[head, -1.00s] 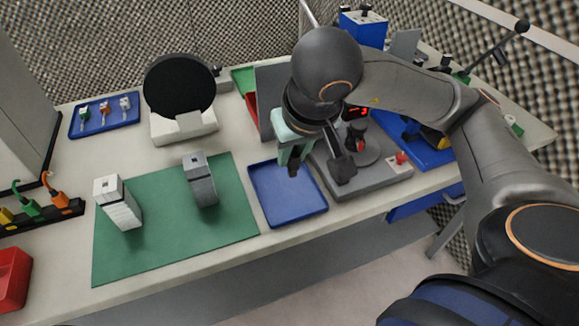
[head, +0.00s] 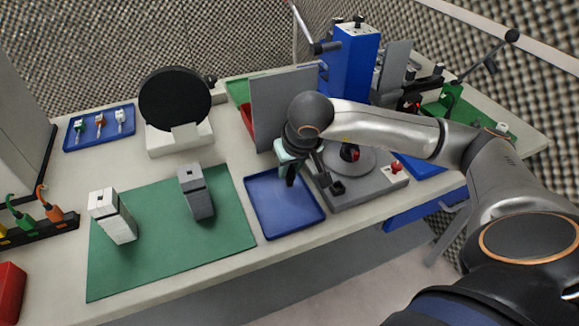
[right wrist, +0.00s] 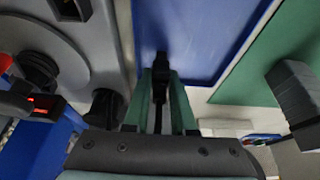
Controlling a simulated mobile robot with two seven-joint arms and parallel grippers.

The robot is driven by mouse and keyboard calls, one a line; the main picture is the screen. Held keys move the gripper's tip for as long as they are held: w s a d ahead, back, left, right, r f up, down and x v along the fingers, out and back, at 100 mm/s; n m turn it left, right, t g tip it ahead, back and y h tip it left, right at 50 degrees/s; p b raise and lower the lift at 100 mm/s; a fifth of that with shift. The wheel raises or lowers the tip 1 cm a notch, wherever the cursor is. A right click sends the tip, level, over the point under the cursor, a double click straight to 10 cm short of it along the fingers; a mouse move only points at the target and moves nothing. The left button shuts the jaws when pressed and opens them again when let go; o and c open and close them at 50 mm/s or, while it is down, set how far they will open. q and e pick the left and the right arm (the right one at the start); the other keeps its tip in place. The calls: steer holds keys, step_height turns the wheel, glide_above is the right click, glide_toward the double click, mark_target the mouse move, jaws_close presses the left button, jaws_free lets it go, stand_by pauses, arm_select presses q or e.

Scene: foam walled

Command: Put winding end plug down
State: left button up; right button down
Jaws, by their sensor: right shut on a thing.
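My right gripper (head: 288,168) points down over the back edge of the blue tray (head: 272,218). It is shut on a small black piece, the winding end plug (head: 290,181). In the right wrist view the plug (right wrist: 161,66) sticks out past the green fingers of the gripper (right wrist: 160,92), in front of the tray's blue floor (right wrist: 195,40). Whether the plug touches the tray I cannot tell. The fingers hide part of the plug. My left gripper is not in view.
A grey machine base (head: 362,186) stands close right of the tray. A grey upright panel (head: 283,100) is behind my gripper. The rest of the tray looks empty.

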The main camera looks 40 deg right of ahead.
steer(key=shift+f, duration=0.15)
steer(key=c, duration=1.2)
jaws_free()
steer(key=shift+b, duration=0.3)
steer(key=o, duration=0.5)
steer(key=shift+c, duration=0.2)
